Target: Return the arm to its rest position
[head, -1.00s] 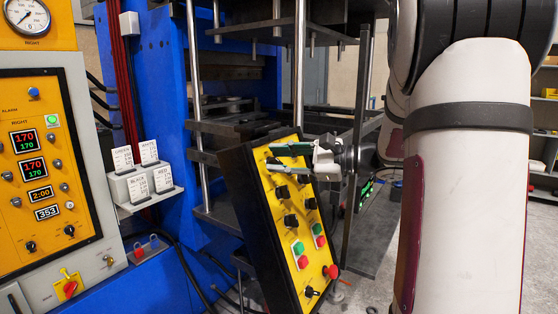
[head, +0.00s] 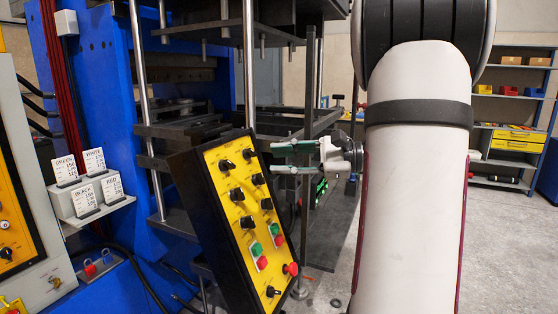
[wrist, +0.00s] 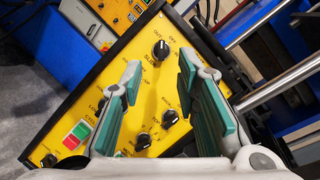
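My gripper (head: 281,158) is to the right of the upper part of the yellow control panel (head: 237,190), its fingers pointing left. In the wrist view my gripper (wrist: 155,100) is open, its two green-padded fingers well apart with nothing between them. The yellow panel (wrist: 125,75) with black knobs lies beyond the fingers. It looks apart from them, though the exact gap is hard to tell. My white arm fills the right middle of the head view.
The blue press frame (head: 95,90) with metal rods stands left and behind. A small card holder (head: 75,205) sticks out from it. A shelf unit (head: 510,115) with bins is at the back right. Grey floor (head: 500,250) is clear at right.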

